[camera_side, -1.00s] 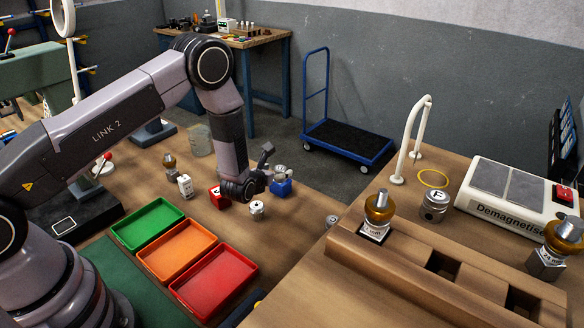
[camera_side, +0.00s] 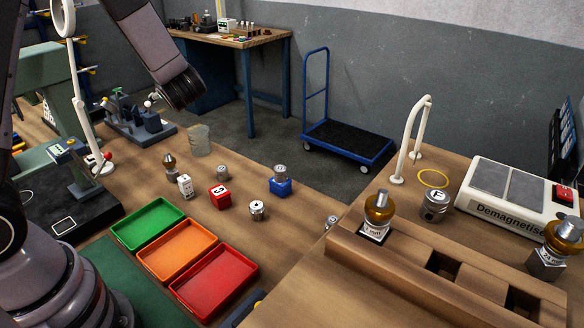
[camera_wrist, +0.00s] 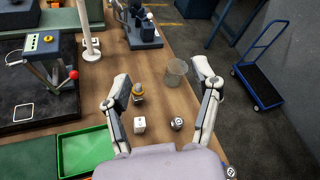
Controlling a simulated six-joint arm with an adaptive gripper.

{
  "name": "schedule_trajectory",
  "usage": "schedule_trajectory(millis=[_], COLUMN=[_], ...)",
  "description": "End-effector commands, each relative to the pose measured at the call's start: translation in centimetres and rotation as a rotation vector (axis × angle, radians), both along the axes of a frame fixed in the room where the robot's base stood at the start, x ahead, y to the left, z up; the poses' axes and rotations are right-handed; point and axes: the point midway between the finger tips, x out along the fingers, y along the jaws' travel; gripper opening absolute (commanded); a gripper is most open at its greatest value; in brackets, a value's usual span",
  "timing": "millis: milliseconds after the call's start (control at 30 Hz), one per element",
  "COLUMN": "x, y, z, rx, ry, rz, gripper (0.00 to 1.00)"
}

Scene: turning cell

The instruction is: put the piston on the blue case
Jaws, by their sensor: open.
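The piston, a short silver metal cylinder (camera_side: 280,171), sits upright on top of the blue case (camera_side: 280,187) in the side view. It appears to rest on the case with nothing holding it. My gripper (camera_wrist: 162,85) is open in the wrist view, with nothing between its fingers. In the side view my arm's end is raised, well up and to the left of the case, and the fingers cannot be made out there. The blue case is not seen in the wrist view.
Near the case are a red numbered cube (camera_side: 220,196), a white block (camera_side: 185,185), small metal parts (camera_side: 257,210) and a glass beaker (camera_side: 200,141). Green (camera_side: 147,224), orange (camera_side: 178,249) and red (camera_side: 214,280) trays lie in front. A demagnetiser (camera_side: 515,196) stands at right.

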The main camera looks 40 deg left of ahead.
Motion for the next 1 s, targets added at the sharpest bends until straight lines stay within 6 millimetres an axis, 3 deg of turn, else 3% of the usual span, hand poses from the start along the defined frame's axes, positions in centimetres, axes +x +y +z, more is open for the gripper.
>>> schedule_trajectory(millis=[33, 167, 300, 400, 500, 633, 767, 1000], x=[-3.0, -10.5, -16.6, -19.2, -20.7, -21.6, -21.9, -21.9], y=[0.8, 0.5, -2.8, -6.2, -9.3, -12.0, -13.1, -13.2], z=[2.2, 4.3, 4.9, 5.4, 6.2, 7.2, 7.7, 7.8], rx=[-0.095, -0.391, -0.776, -1.060, -1.307, -1.522, -1.608, -1.615], ry=[-0.085, -0.277, -0.488, -0.623, -0.722, -0.794, -0.817, -0.817], rz=[0.129, 0.435, 0.690, 0.814, 0.889, 0.933, 0.948, 0.951], gripper=[0.63, 0.63, 0.63, 0.63, 0.63, 0.63, 0.63, 0.63])
